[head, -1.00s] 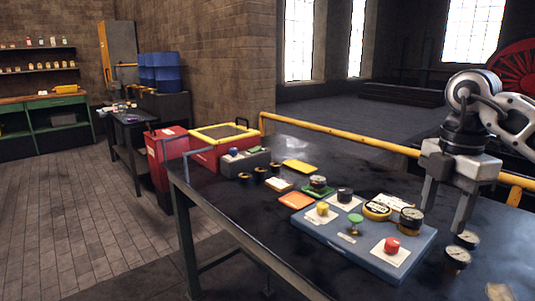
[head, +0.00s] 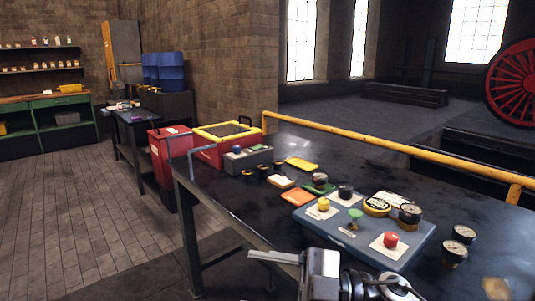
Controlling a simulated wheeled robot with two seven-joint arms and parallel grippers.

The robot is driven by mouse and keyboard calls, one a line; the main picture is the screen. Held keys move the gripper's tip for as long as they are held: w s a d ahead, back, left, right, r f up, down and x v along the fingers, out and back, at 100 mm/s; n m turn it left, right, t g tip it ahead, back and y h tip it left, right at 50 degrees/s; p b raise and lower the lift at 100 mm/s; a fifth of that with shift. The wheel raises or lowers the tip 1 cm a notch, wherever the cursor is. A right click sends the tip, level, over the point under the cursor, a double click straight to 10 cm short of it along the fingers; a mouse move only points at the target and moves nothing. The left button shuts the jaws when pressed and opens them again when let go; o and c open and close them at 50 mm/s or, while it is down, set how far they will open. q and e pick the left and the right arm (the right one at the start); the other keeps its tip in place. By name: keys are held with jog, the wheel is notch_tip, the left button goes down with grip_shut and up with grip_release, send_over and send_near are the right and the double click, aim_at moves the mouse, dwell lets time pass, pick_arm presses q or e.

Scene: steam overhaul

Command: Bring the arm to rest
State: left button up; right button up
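My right gripper (head: 270,257) is low in the head view, in front of the bench's near edge, with its arm running off to the lower right. A finger points left; the other finger cannot be made out, so its opening cannot be told. Nothing shows in it. My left gripper is out of view. The dark bench (head: 330,157) carries a blue-grey board (head: 318,231) with a yellow knob (head: 323,204), a green knob (head: 355,214), a red knob (head: 390,240) and a gauge (head: 410,214).
Two gauges (head: 454,252) stand right of the board. A yellow rail (head: 370,143) runs along the bench's far edge. A red toolbox with a yellow rim (head: 207,152) and a red bin (head: 160,165) are at the left. The floor (head: 60,210) at left is clear.

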jog(key=w+d+f+m+t+h, duration=0.1)
jog(key=d+f+m+t+h, duration=0.4)
jog(key=m+t, duration=0.4)
jog(key=d+f+m+t+h, duration=0.4)
jog(key=f+m+t+h, duration=0.3)
jog(key=m, duration=0.4)
jog(key=s+d+f+m+g+h, duration=0.1)
jog(key=s+d+f+g+h, duration=0.1)
jog(key=s+f, duration=0.4)
jog(key=s+d+f+m+g+h, duration=0.2)
jog(key=s+f, duration=0.4)
jog(key=f, duration=0.4)
jog(key=shift+d+g+h, duration=0.5)
jog(key=shift+d+g, duration=0.35)
jog(key=shift+g, duration=0.05)
jog(key=shift+s, duration=0.1)
